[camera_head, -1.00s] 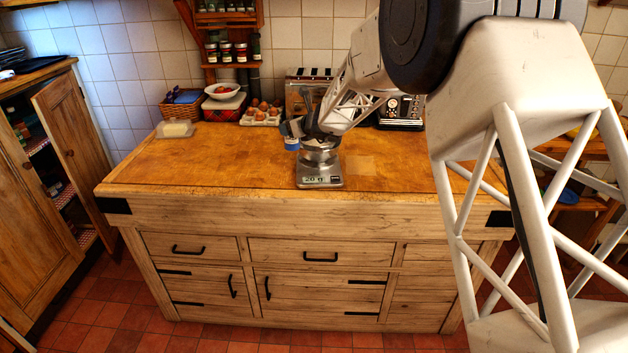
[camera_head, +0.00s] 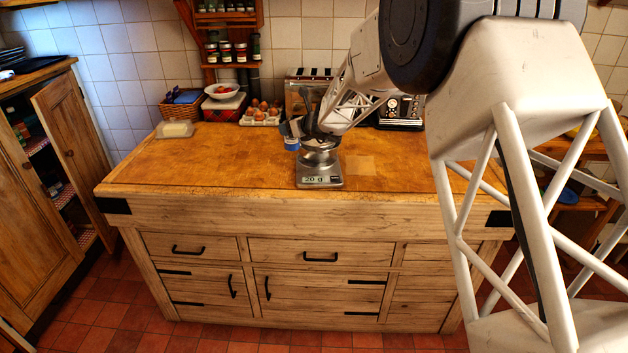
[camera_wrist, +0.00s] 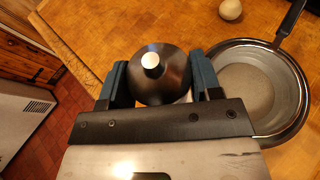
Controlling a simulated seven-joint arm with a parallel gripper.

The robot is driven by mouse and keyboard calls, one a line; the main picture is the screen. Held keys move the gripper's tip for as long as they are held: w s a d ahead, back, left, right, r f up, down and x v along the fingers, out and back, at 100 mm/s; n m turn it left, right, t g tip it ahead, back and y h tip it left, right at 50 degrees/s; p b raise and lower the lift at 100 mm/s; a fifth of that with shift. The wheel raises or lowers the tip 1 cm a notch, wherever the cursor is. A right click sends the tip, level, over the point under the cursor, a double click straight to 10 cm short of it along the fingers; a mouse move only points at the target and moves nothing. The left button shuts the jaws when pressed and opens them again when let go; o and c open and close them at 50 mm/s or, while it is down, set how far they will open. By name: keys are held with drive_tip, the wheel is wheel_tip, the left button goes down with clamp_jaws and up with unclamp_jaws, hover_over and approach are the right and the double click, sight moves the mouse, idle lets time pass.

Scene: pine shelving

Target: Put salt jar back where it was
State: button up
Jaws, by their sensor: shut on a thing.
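The salt jar (camera_wrist: 160,75) shows in the wrist view as a dark rounded top with a pale knob, between the two teal fingers of my gripper (camera_wrist: 160,80). My gripper is shut on it. Its lower part is hidden in that view. In the head view my gripper (camera_head: 303,130) is over the middle of the counter, just behind the scale, with a small blue-and-white patch (camera_head: 291,143) at its left, probably the jar. I cannot tell whether the jar touches the counter.
A kitchen scale (camera_head: 320,181) reading 20 g stands near the front edge under a metal pan (camera_wrist: 296,112) with pale contents.

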drive_tip(key=shift+d+r, duration=0.1)
drive_tip(key=shift+d, duration=0.05)
drive_tip(key=shift+d+r+m, duration=0.15)
drive_tip(key=shift+d, duration=0.4)
drive_tip(key=shift+d+r+m, duration=0.15)
drive_tip(key=shift+d, duration=0.35)
drive_tip(key=s+d+m+t+h, duration=0.2)
drive_tip(key=s+d+m+h, duration=0.15)
drive_tip(key=d, duration=0.95)
drive_tip(key=s+d+m+t+h, duration=0.2)
drive_tip(key=d+m+h, duration=0.15)
drive_tip(key=d, duration=0.85)
drive_tip(key=s+d+f+n+g+y, duration=0.2)
drive_tip(key=s+f+n+y, duration=0.1)
drive_tip(key=s, duration=0.3)
drive_tip(key=s+d+f+n+g+y, duration=0.2)
drive_tip(key=s+d+f+n+y, duration=0.1)
drive_tip(key=s, duration=0.3)
drive_tip(key=shift+d+f+n+y, duration=0.3)
drive_tip(key=shift+n+y, duration=0.1)
drive_tip(key=shift+n, duration=0.3)
drive_tip(key=w+f, duration=0.1)
drive_tip(key=w, duration=1.5)
drive_tip(key=shift+d+f, duration=0.2)
drive_tip(key=shift+d, duration=0.05)
